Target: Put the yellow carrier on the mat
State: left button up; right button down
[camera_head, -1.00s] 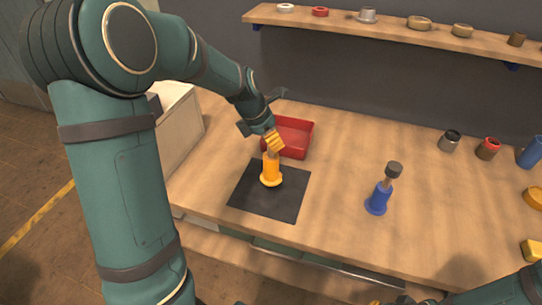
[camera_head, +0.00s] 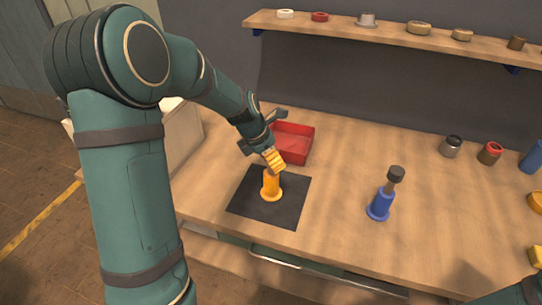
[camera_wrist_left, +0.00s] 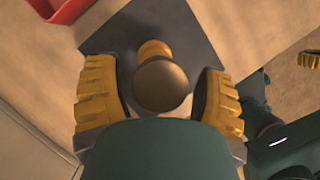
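The yellow carrier (camera_head: 271,188) stands upright on the dark square mat (camera_head: 246,203), near its middle. Its upper part is hidden behind my left gripper's fingers in the head view. In the left wrist view its brown round knob (camera_wrist_left: 160,86) lies between the fingers, with part of its yellow body (camera_wrist_left: 154,48) beyond. My left gripper (camera_head: 274,159) is around the carrier's top. In the wrist view its fingers (camera_wrist_left: 160,95) are spread, with a gap on each side of the knob. A yellow ridged piece at that view's right edge may be my right gripper (camera_wrist_left: 309,59); its state is unclear.
A red tray (camera_head: 298,133) is just behind the mat. A blue carrier (camera_head: 381,204) with a dark knob stands to the right. Several jars and parts stand at the far right, and more on the shelf (camera_head: 390,31). The bench between mat and blue carrier is clear.

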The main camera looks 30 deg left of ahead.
pick_arm(q)
jog(key=shift+r, duration=0.2)
jog(key=p+v, duration=0.4)
jog(key=v, duration=0.8)
jog(key=shift+w, duration=0.1)
